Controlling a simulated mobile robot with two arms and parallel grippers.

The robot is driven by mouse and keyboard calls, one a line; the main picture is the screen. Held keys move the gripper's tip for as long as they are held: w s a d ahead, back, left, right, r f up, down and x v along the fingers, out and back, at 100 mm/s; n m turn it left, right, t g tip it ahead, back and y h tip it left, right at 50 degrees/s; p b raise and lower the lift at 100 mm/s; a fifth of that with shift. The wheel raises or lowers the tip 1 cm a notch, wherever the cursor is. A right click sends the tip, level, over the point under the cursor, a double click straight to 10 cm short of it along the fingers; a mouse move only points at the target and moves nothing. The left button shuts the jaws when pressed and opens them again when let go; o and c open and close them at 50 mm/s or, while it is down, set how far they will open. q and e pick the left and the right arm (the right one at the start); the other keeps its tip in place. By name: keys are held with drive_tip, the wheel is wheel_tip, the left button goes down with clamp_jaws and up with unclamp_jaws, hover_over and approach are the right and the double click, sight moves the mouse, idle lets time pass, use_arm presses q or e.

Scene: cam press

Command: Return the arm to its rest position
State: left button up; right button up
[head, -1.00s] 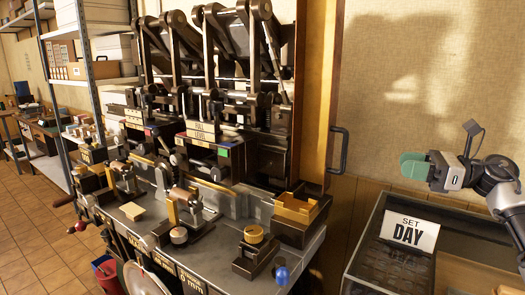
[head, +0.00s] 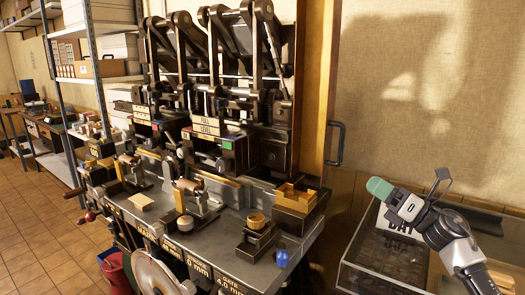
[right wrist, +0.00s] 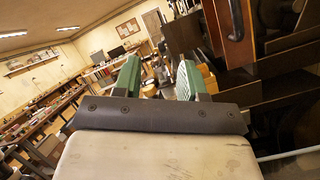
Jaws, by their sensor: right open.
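My right gripper (head: 380,189) is at the right in the head view, raised in front of the wall, over the glass-topped case. Its green fingers point up and left. In the right wrist view the two green fingers (right wrist: 157,78) stand apart with nothing held between them. My left gripper is in neither view.
The press (head: 215,130) with its dark levers fills the middle. Its grey bench (head: 215,235) carries brass blocks and a brass tray (head: 297,198). A blue knob (head: 282,258) sits at the bench front. The glass case (head: 365,265) stands right. Tiled floor (head: 40,215) is clear at left.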

drive_tip(key=s+a+f+m+t+h, duration=0.15)
drive_tip(key=s+f+m+h, duration=0.45)
drive_tip(key=f+m+h, duration=0.65)
drive_tip(key=s+f+m+t+h, duration=0.2)
drive_tip(key=s+f+m+h, duration=0.35)
drive_tip(key=f+m, duration=0.8)
drive_tip(key=s+a+f+m+g, duration=0.1)
drive_tip(key=s+f+m+g, duration=0.25)
drive_tip(key=s, duration=0.55)
drive_tip(key=s+a+f+m+g, duration=0.1)
drive_tip(key=s+f+m+g, duration=0.1)
drive_tip(key=s+m+g, duration=0.5)
drive_tip(key=s+a+f+m+g, duration=0.2)
drive_tip(key=s, duration=0.9)
wheel_tip(320, 180, down, 28)
drive_tip(key=s+g, duration=0.2)
drive_tip(key=s+d+f+g, duration=0.1)
drive_tip(key=s+d+f, duration=0.2)
drive_tip(key=s+f, duration=1.1)
drive_tip(key=shift+s+d+f, duration=0.15)
drive_tip(key=shift+s+f, duration=0.1)
drive_tip(key=shift+s, duration=0.5)
